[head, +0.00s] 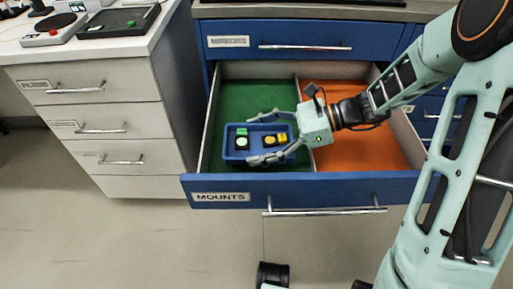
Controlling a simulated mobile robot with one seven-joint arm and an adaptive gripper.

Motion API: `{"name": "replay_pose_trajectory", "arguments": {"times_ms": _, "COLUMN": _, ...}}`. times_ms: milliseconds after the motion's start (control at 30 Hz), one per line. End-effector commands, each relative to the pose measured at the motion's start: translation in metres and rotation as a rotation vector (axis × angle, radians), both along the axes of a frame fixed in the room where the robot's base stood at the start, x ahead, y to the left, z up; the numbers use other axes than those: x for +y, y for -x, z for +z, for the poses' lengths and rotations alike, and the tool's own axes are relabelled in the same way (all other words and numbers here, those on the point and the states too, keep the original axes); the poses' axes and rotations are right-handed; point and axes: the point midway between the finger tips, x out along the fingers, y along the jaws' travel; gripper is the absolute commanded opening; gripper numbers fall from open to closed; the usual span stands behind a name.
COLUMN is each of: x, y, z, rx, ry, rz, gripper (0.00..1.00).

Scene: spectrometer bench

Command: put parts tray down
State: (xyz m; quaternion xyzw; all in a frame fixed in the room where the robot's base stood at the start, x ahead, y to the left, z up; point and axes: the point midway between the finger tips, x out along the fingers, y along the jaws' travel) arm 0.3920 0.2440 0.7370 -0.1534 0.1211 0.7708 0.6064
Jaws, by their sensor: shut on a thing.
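The parts tray (232,154) is a small blue tray with green, white and yellow parts in it. It is in or just above the green-lined left compartment (240,98) of the open drawer labelled MOUNTS. My gripper (258,139) comes from the right, with one finger along the tray's far side and one along its near side. It is shut on the tray. I cannot tell whether the tray's underside touches the drawer floor.
The open drawer's front (320,190) is blue with a long handle. Its orange right compartment (365,145) looks empty. A closed blue MIRRORS drawer (290,40) is above. White drawers (100,125) stand at left, with a black tray (118,22) on top.

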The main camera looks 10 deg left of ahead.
Motion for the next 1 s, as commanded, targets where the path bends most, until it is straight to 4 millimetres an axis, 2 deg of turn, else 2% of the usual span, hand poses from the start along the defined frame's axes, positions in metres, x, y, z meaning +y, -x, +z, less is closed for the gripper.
{"name": "replay_pose_trajectory", "arguments": {"times_ms": 33, "x": -0.0008, "y": -0.0006, "z": -0.0145, "rx": 0.001, "ry": 0.000, "rz": -0.002, "gripper": 0.54}}
{"name": "replay_pose_trajectory", "arguments": {"times_ms": 100, "x": -0.0008, "y": -0.0008, "z": -0.0198, "rx": -0.001, "ry": 0.000, "rz": -0.002, "gripper": 0.54}}
{"name": "replay_pose_trajectory", "arguments": {"times_ms": 500, "x": -0.0011, "y": -0.0008, "z": -0.0223, "rx": -0.001, "ry": 0.000, "rz": -0.002, "gripper": 0.54}}
{"name": "replay_pose_trajectory", "arguments": {"times_ms": 533, "x": -0.0013, "y": -0.0008, "z": -0.0218, "rx": -0.001, "ry": 0.000, "rz": -0.002, "gripper": 0.82}}
{"name": "replay_pose_trajectory", "arguments": {"times_ms": 667, "x": -0.0013, "y": -0.0008, "z": -0.0216, "rx": -0.001, "ry": 0.001, "rz": -0.002, "gripper": 0.96}}
{"name": "replay_pose_trajectory", "arguments": {"times_ms": 1000, "x": -0.0013, "y": -0.0009, "z": -0.0188, "rx": -0.002, "ry": 0.001, "rz": -0.001, "gripper": 0.96}}
